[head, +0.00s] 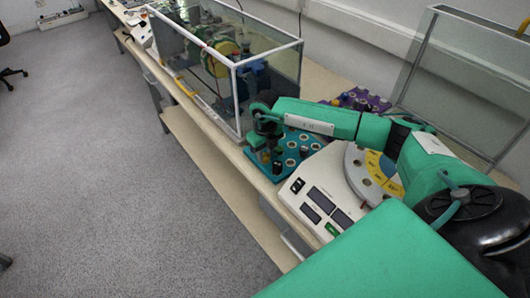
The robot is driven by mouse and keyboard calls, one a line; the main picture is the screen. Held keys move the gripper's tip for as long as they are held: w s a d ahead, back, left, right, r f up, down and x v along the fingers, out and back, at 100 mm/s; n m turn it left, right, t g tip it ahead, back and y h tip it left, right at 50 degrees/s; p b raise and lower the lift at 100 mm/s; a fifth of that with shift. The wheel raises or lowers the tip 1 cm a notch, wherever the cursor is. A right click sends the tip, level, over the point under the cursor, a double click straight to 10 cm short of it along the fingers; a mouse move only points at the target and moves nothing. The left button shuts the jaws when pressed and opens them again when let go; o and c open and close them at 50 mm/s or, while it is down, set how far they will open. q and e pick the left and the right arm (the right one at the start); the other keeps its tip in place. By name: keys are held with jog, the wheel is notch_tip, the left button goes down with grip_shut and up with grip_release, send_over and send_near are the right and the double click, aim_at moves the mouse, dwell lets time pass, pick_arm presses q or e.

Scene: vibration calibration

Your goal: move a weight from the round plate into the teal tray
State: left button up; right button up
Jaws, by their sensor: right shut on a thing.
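My right gripper (266,136) is at the end of the green arm that reaches in from the right. It is over the left part of the teal tray (283,176), pointing down, and shut on a small dark weight that is mostly hidden by the fingers. I cannot tell whether the weight touches the tray. The tray has several round white-rimmed holes, and a few small weights stand in it. The round plate (354,161), grey-white with yellow sectors, sits on the white machine, partly behind my arm. My left gripper is not in view.
The white machine (316,179) has dark displays and a green button. A glass case (238,64) with a white frame stands just behind the teal tray. A purple tray (371,99) with weights lies beyond my arm. Another glass panel (455,75) stands at right. The bench's edge drops to grey floor.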

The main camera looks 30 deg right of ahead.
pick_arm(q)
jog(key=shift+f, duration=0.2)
pick_arm(e)
jog(key=shift+f, duration=0.25)
jog(key=o, duration=1)
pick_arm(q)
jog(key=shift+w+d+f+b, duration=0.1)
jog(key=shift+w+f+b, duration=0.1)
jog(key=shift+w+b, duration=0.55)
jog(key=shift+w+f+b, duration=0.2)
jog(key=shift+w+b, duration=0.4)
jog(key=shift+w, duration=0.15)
pick_arm(e)
notch_tip(320, 180, up, 14)
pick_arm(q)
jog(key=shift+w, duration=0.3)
pick_arm(e)
jog(key=shift+f, duration=0.1)
